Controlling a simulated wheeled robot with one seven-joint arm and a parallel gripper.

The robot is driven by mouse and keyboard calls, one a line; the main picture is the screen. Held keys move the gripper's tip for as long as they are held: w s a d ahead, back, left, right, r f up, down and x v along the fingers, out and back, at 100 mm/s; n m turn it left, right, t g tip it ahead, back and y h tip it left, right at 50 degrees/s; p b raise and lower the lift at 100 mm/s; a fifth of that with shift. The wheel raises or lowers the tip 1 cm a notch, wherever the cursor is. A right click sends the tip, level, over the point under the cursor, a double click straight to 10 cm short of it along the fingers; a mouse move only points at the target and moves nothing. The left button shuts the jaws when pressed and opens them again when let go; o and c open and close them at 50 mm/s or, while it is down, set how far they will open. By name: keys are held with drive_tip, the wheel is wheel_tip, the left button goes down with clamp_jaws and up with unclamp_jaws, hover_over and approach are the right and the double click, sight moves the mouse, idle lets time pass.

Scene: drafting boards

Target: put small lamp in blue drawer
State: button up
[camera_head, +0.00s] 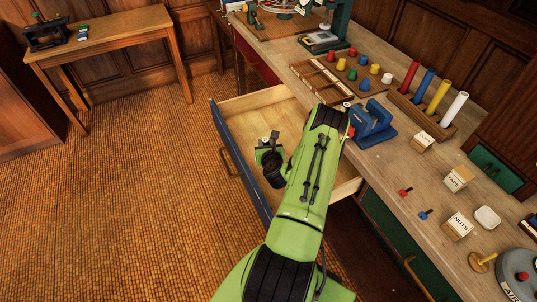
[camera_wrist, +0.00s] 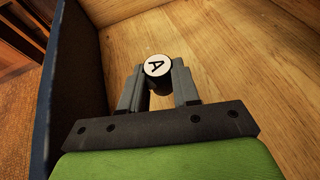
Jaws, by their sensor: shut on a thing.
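The blue drawer (camera_head: 246,180) is pulled open below the workbench, its pale wooden inside showing. Its floor (camera_wrist: 235,60) fills much of the wrist view, with the dark front panel at left. My gripper (camera_head: 264,143) is over the open drawer, pointing down into it. It is shut on a short dark cylinder with a white round top marked "A" (camera_wrist: 157,66), which I take for the small lamp. The lamp shows only as a small pale spot in the head view. Whether its bottom touches the drawer floor cannot be told.
My arm hides part of the drawer. The workbench (camera_head: 395,165) above carries a blue stand (camera_head: 371,123), coloured tubes, pegs and labelled blocks. A green drawer front (camera_head: 390,225) is at the right. A side table (camera_head: 110,38) stands far left; the floor between is clear.

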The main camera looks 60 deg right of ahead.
wheel_tip(320, 180, down, 5)
drive_tip(key=shift+f+b, duration=0.15)
drive_tip(key=shift+b, duration=0.45)
drive_tip(key=shift+f, duration=0.1)
drive_tip(key=shift+f, duration=0.15)
drive_tip(key=o, duration=1)
drive_tip(key=shift+o, duration=0.2)
